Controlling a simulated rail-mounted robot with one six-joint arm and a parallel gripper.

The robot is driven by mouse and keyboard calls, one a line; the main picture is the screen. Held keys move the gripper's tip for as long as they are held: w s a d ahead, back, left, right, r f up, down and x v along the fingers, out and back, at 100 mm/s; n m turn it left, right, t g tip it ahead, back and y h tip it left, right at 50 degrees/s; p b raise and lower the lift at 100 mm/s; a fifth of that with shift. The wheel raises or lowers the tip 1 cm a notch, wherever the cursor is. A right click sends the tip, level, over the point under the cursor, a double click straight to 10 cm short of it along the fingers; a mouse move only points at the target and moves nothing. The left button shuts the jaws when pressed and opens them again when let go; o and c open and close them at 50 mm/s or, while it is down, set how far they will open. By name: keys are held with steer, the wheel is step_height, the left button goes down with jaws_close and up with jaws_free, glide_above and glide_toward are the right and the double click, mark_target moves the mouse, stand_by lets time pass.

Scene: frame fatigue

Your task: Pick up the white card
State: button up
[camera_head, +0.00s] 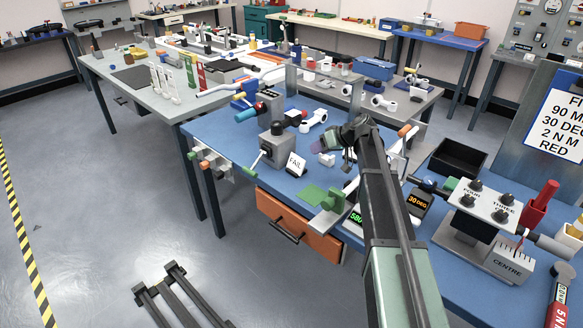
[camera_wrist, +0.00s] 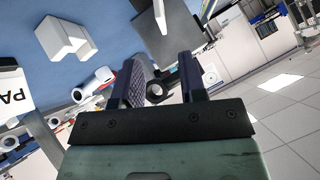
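A white card marked FAIL (camera_head: 295,164) leans upright on the blue bench, beside a grey block with a black knob. A second white card or panel (camera_head: 394,168) shows partly behind my arm in the head view. In the wrist view a white card with the letters "PA" (camera_wrist: 14,92) is cut off at the left edge. I cannot tell for certain which card the task means. My gripper (camera_head: 350,135) is above the bench, right of the FAIL card. In the wrist view my gripper (camera_wrist: 158,78) has its fingers apart, with no card between them.
A small white block (camera_head: 327,159) lies on the bench below my gripper. A green plate (camera_head: 314,195) lies at the front edge, above an orange drawer (camera_head: 298,225). A black tray (camera_head: 458,158) and a CENTRE gauge fixture (camera_head: 508,264) stand to the right.

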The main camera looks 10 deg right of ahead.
mark_target(299, 159)
steer(key=b+x, duration=0.3)
steer(key=x, duration=0.2)
steer(key=b+x, duration=0.3)
steer(key=x, duration=0.2)
steer(key=shift+s+f, duration=0.2)
steer(key=shift+f, duration=0.05)
steer(key=shift+w+a, duration=0.15)
steer(key=shift+a, duration=0.05)
steer(key=shift+r, duration=0.15)
jaws_close()
